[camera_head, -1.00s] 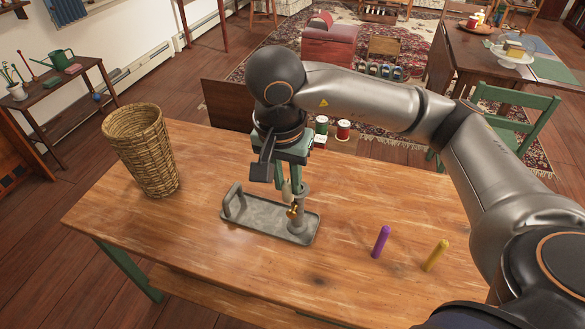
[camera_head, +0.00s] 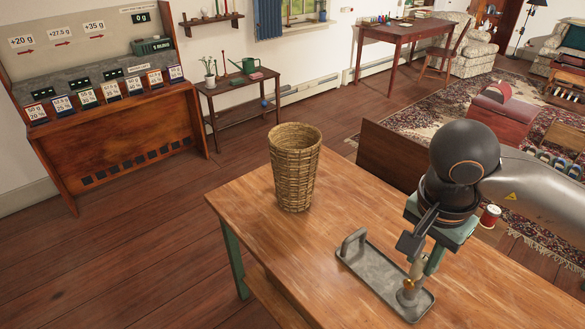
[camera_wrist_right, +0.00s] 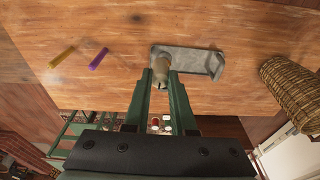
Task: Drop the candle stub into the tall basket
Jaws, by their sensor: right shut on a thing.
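The candle stub (camera_head: 417,267) is a small pale beige piece between the fingers of my right gripper (camera_head: 424,262). My right gripper is shut on it, just above the post of a grey metal tray (camera_head: 375,263). I cannot tell whether the stub still touches the post. In the wrist view the beige stub (camera_wrist_right: 161,66) shows between the green fingertips (camera_wrist_right: 160,77). The tall basket (camera_head: 295,172) is woven wicker, upright and open at the top, on the table left of and behind the tray. My left gripper is not in view.
The wooden table (camera_head: 262,215) is clear between basket and tray. A purple stick (camera_wrist_right: 98,59) and a yellow stick (camera_wrist_right: 62,57) are on it in the wrist view. A brass part (camera_head: 409,283) sits on the tray post. A cabinet (camera_head: 120,130) stands far left.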

